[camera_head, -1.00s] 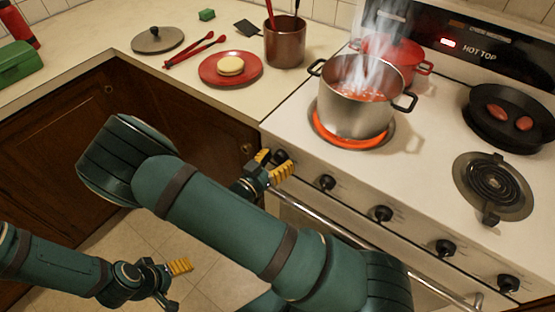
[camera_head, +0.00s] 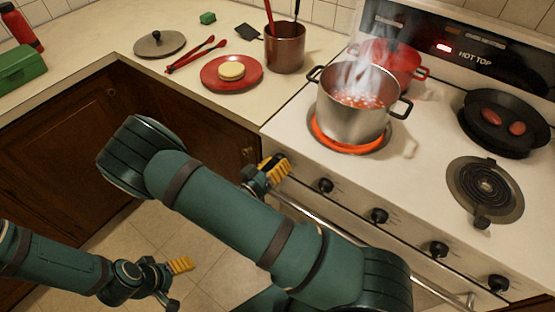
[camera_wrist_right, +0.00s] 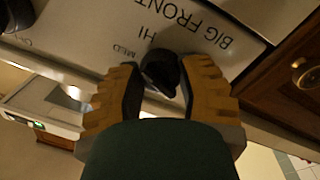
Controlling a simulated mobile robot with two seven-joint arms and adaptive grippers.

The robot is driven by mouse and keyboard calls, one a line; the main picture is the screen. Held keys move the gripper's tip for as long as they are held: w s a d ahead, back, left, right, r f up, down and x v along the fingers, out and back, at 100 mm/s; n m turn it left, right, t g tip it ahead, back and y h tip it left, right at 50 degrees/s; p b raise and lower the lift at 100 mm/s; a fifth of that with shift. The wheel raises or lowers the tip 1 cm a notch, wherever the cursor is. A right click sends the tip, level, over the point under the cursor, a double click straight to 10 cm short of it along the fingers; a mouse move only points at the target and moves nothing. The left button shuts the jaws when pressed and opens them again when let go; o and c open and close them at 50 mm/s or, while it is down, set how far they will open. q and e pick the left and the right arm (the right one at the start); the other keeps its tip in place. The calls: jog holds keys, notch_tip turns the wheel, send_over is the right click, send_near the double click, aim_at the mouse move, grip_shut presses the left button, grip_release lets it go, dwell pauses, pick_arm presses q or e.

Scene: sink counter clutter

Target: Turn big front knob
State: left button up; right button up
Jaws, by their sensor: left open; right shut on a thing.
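The big front knob (camera_wrist_right: 160,73) is black and sits between the yellow fingers of my right gripper (camera_wrist_right: 160,88) in the right wrist view. The panel beside it reads BIG FRONT, HI and MED, upside down. In the head view my right gripper (camera_head: 272,170) is shut on this knob at the left end of the stove's front panel, and its fingers hide the knob. My left gripper (camera_head: 178,284) is open and empty, low over the tiled floor, away from the stove.
A steaming steel pot (camera_head: 350,115) stands on the glowing front left burner. A red pot (camera_head: 398,65) is behind it, and a black pan (camera_head: 505,125) with two sausages is at right. Several other knobs (camera_head: 380,216) line the front, above the oven handle (camera_head: 340,237).

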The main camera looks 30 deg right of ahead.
jog(key=n+p, duration=0.2)
jog(key=n, duration=0.4)
jog(key=shift+t, duration=0.4)
jog(key=n+p, duration=0.1)
jog(key=n, duration=0.3)
jog(key=shift+s+n, duration=0.1)
jog(key=shift+n, duration=0.2)
jog(key=shift+d+n+t+p, duration=0.1)
jog(key=shift+n+t+p, duration=0.3)
jog(key=shift+n, duration=1.3)
jog(key=shift+f, duration=0.1)
jog(key=o, duration=1.2)
jog(key=shift+o, duration=0.2)
jog(key=v, duration=0.7)
jog(key=shift+a, duration=0.2)
